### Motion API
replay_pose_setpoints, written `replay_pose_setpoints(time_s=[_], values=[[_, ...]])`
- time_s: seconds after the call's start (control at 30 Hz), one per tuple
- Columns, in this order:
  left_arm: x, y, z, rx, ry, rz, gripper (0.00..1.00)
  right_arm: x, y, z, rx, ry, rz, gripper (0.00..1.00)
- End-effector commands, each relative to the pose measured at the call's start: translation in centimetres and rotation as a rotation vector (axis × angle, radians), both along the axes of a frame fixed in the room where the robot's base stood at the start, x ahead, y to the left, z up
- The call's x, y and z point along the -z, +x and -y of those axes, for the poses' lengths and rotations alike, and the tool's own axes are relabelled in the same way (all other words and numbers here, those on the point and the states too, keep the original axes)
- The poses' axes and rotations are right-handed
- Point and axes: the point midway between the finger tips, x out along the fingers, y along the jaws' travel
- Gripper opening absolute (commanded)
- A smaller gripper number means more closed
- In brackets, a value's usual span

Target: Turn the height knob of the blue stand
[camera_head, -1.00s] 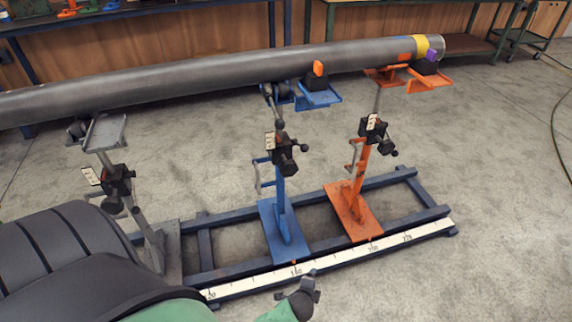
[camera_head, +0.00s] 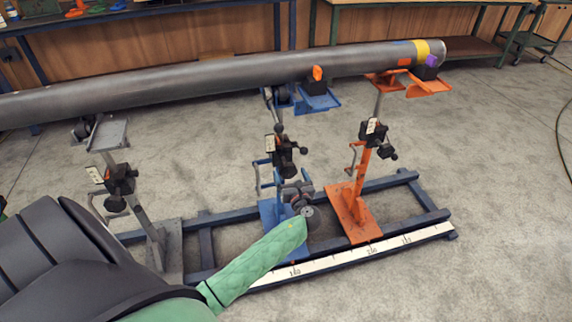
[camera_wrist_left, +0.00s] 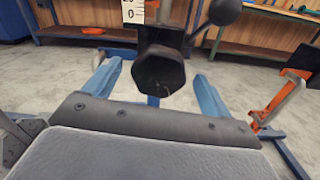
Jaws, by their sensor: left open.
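The blue stand (camera_head: 268,214) is the middle of three under the pipe. Its black knob (camera_head: 287,163) is on the column beside a white scale plate. My left gripper (camera_head: 296,188) is just below and in front of this knob, partly covering the base and lower column. In the left wrist view the dark, many-sided knob (camera_wrist_left: 160,72) appears between my two open blue fingers, with a ball-ended lever (camera_wrist_left: 224,11) above right. The fingers are not closed on it; I cannot tell how far the tips reach along its sides. My right gripper is not in view.
A long grey pipe (camera_head: 190,75) lies across the stands. An orange stand (camera_head: 350,212) is to the right and a grey stand (camera_head: 130,190) to the left. A dark blue floor frame with a white ruler (camera_head: 330,260) joins them. Open floor lies in front.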

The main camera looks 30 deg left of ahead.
Motion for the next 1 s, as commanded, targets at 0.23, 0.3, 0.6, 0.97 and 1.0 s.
replay_pose_setpoints(time_s=[0.23,0.3,0.6,0.97,1.0], values=[[-0.1,2.4,-2.9,0.0,0.0,0.0,0.84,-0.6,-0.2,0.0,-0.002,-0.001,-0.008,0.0],[-0.1,3.0,-3.5,0.0,-0.001,0.001,0.84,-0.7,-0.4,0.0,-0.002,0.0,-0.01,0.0],[0.0,3.9,-4.6,0.002,-0.002,0.001,0.84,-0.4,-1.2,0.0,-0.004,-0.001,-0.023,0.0],[0.0,3.9,-4.6,0.002,-0.004,0.001,0.52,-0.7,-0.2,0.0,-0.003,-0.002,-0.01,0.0],[0.0,3.9,-4.6,0.002,-0.004,0.001,0.45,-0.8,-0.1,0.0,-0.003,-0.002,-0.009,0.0]])
